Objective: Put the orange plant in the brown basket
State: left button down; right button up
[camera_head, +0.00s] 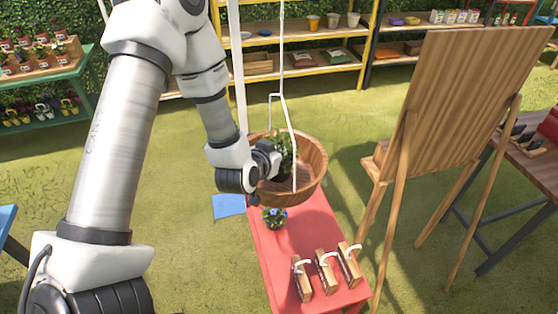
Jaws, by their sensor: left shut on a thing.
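The brown basket (314,177) is a round wooden bowl at the centre, hanging from a thin white hanger above the red table. My left gripper (272,157) reaches over the basket's left rim into its opening. It is shut on a leafy green plant (287,148) that shows inside the basket's outline. The gripper and the hanger partly hide the plant; no orange bloom can be made out. I cannot tell whether it touches the basket floor. My right gripper is out of view.
A wooden easel board (465,95) stands at right. Shelves (300,77) line the back. Grass is clear between them.

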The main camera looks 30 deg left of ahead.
pick_arm(q)
jog(key=f, duration=0.1)
jog(key=w+f, duration=0.1)
jog(key=f, duration=0.1)
jog(key=shift+w+f+p, duration=0.2)
jog(key=shift+f+p, duration=0.05)
jog(key=shift+p, duration=0.15)
jog(key=shift+f, duration=0.25)
jog(key=shift+s+r, duration=0.2)
jog(key=shift+s, duration=0.15)
jog(key=shift+w+f+b, duration=0.1)
jog(key=shift+f+b, duration=0.2)
jog(key=shift+f, duration=0.05)
jog(key=c, duration=1.3)
grip_release()
jog(key=shift+w, duration=0.1)
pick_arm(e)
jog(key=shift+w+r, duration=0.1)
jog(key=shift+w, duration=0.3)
pick_arm(q)
jog(key=shift+r, duration=0.15)
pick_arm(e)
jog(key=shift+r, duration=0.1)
